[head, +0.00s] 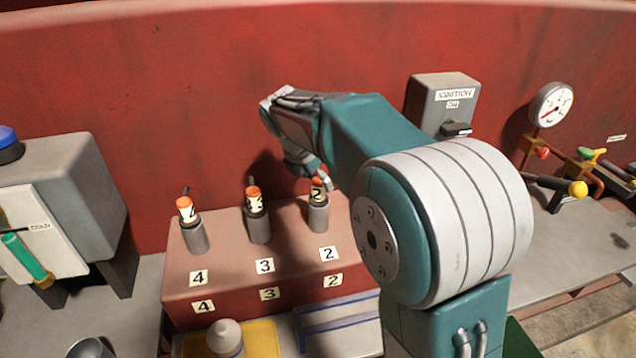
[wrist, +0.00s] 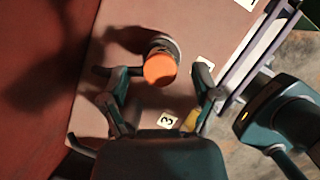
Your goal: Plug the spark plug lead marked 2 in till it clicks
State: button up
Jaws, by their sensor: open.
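The lead marked 2 (head: 318,192) has an orange top and a white band and stands upright on a grey post (head: 318,218), at the right end of the row on the red block. My gripper (head: 313,172) is just above and behind it, partly hiding its top. The gripper is open. I cannot tell whether the lead is fully seated.
The lead marked 3 (head: 254,200) and the lead marked 4 (head: 187,209) stand to the left, each on its post. A grey ignition box (head: 436,100) is behind my arm to the right. A red wall (head: 150,90) rises close behind the row.

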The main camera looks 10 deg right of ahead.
jog(key=v, duration=1)
jog(key=shift+a+r, duration=0.15)
jog(key=shift+a, duration=0.05)
jog(key=s+d+f+m+t+y, duration=0.1)
jog(key=s+f+m, duration=0.2)
jog(key=s+m, duration=0.5)
jog(key=s+d+f+m+t+y, duration=0.1)
jog(key=s+f+m, duration=0.1)
jog(key=s+m, duration=0.6)
jog(key=s+d+f+m+t+y, duration=0.1)
jog(key=s+d+f+m, duration=0.1)
jog(key=s+m, duration=0.6)
jog(key=shift+s+f+y, duration=0.4)
jog(key=shift+s+f, duration=0.45)
jog(key=shift+s, duration=0.6)
